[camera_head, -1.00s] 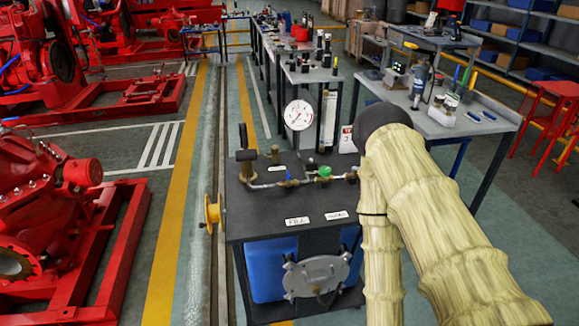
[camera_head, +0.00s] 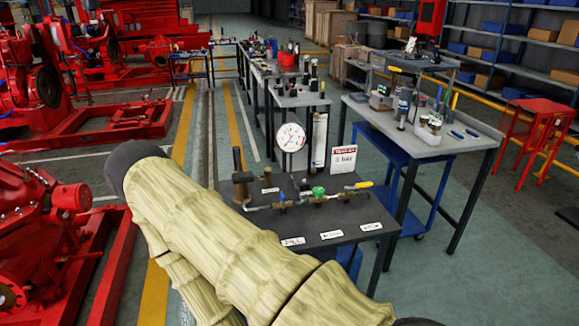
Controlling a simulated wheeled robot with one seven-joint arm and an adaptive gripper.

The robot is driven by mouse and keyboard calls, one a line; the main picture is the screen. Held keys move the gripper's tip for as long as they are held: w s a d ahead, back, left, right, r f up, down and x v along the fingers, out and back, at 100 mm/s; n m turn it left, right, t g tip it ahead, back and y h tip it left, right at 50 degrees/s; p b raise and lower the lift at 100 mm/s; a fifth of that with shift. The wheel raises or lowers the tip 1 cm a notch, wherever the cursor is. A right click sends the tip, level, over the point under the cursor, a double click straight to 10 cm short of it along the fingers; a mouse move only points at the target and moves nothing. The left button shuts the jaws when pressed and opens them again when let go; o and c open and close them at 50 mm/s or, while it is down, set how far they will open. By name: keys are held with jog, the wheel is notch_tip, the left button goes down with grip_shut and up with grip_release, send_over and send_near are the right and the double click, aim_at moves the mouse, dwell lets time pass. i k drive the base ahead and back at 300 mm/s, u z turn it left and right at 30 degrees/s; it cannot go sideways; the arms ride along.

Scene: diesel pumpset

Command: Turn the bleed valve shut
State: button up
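A small test bench (camera_head: 335,215) with a dark top carries a pipe manifold with several fittings. A green knob (camera_head: 318,191), a small blue-handled valve (camera_head: 283,196) and a yellow lever (camera_head: 361,185) sit along its pipe. White labels (camera_head: 331,235) lie along the front; one appears to read FILL, the others are too small to read. I cannot tell for certain which valve is the bleed valve, nor how far it is turned. My sleeved arm (camera_head: 215,240) crosses the lower left foreground and hides the bench's left front. My gripper is not in view.
A round white gauge (camera_head: 291,137) and a red-and-white sign (camera_head: 343,160) stand behind the manifold. Grey worktables (camera_head: 430,135) with tools and jars stand behind and right. Red pumpsets (camera_head: 40,220) line the left. Open floor (camera_head: 500,250) lies at the right.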

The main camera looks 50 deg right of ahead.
aim_at(317, 191)
jog(key=k, duration=0.6)
jog(key=z, duration=0.85)
jog(key=i, duration=0.45)
